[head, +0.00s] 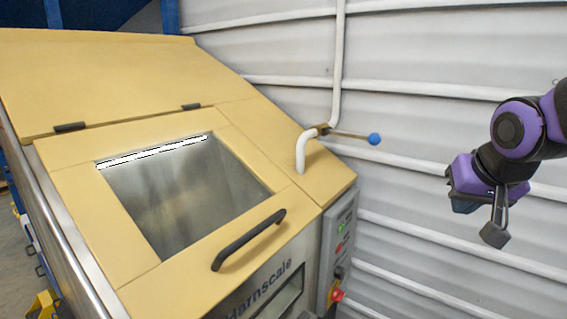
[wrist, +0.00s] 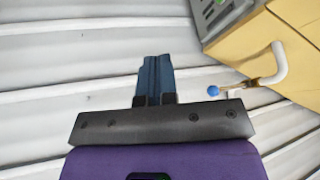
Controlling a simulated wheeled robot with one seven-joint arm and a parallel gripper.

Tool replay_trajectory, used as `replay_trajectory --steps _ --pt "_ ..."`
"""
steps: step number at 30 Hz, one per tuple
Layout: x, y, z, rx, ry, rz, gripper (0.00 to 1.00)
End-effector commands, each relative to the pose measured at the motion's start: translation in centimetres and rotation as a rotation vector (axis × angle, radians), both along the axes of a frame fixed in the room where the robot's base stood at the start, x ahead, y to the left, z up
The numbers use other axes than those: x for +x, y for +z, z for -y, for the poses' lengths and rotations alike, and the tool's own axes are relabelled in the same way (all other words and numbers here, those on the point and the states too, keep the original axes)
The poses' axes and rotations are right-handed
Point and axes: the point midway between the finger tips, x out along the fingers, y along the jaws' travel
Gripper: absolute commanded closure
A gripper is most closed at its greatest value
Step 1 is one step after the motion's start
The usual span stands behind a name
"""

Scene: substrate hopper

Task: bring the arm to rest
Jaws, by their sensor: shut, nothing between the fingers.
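My gripper (head: 465,206) hangs at the right of the head view, in front of the ribbed wall and apart from everything. In the wrist view its blue fingers (wrist: 155,62) are together and empty. The yellow hopper (head: 235,110) stands to the left, well clear of my gripper. Its lid with the black handle (head: 248,240) lies closed, and a window (head: 185,190) in it shows a grey metal inside. The lever with a blue knob (head: 374,139) sticks out from the white pipe, left of my gripper. The blue knob also shows in the wrist view (wrist: 213,91).
A control panel (head: 338,250) with a green light and red buttons is on the hopper's right side. A white pipe (head: 338,60) runs up the ribbed wall (head: 420,60). The space around my gripper is free.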

Motion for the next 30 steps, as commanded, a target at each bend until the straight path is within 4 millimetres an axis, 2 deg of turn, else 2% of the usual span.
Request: replay_trajectory --steps 6,9,13,18,30 --pt "-6.3 2.2 0.0 -0.041 0.094 -0.049 1.00" --pt "-8.9 2.8 -0.1 -0.053 0.138 -0.073 1.00" --pt "-11.4 3.2 -0.1 -0.061 0.184 -0.097 1.00" --pt "-12.9 3.3 -0.1 -0.065 0.215 -0.113 1.00" --pt "-13.0 3.3 -0.1 -0.065 0.217 -0.115 1.00"
